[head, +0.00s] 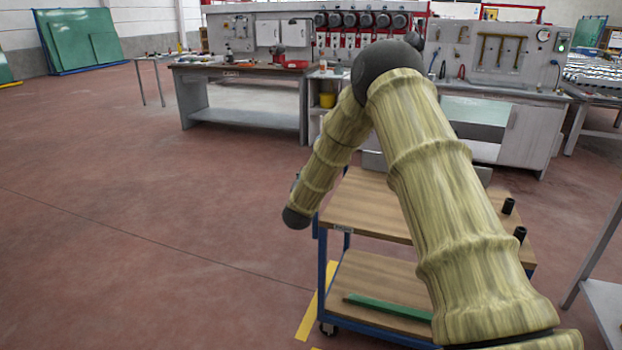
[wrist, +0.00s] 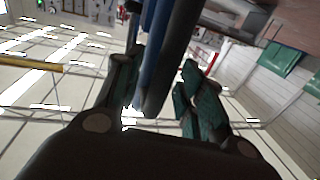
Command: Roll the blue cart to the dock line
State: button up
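The blue cart (head: 343,226) has a blue frame, wooden decks and a caster at its near left corner. My bamboo-patterned arm covers much of its right side. A green strip (head: 388,307) lies on its lower deck. A yellow floor line (head: 318,300) runs beside and partly under the cart's left side; I cannot tell whether it is the dock line. In the head view my gripper is hidden. In the wrist view my gripper (wrist: 158,108) has its fingers apart, with a blue and black bar (wrist: 165,50) between them. A gap shows at the right finger.
A wooden-topped workbench (head: 240,70) and a grey machine (head: 505,120) stand behind the cart. A grey table (head: 605,300) stands close on the right. Green panels (head: 82,40) lean at the far left. The red floor on the left is clear.

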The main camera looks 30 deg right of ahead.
jog(key=shift+s+a, duration=0.1)
jog(key=shift+a, duration=0.05)
jog(key=v, duration=1.1)
jog(key=shift+s, duration=0.35)
jog(key=shift+a, duration=0.15)
jog(key=s+a+f+n+g+y+p, duration=0.1)
jog(key=s+a+f+n+g+y, duration=0.25)
jog(key=s+a+f, duration=0.65)
jog(key=s+a+f+n+g+y+p, duration=0.25)
jog(key=s+f+y, duration=0.25)
jog(key=s+f, duration=0.95)
jog(key=s+a+f+g+y, duration=0.1)
jog(key=s+a+f+g, duration=0.1)
jog(key=s, duration=0.7)
jog(key=s+a+f+n+g+y, duration=0.1)
jog(key=s+a+f+g, duration=0.1)
jog(key=s+f, duration=0.3)
jog(key=s+a+f+g+y+p, duration=0.1)
jog(key=s+a+f+g, duration=0.2)
jog(key=s, duration=1.1)
jog(key=shift+f+g, duration=0.4)
jog(key=shift+g, duration=0.1)
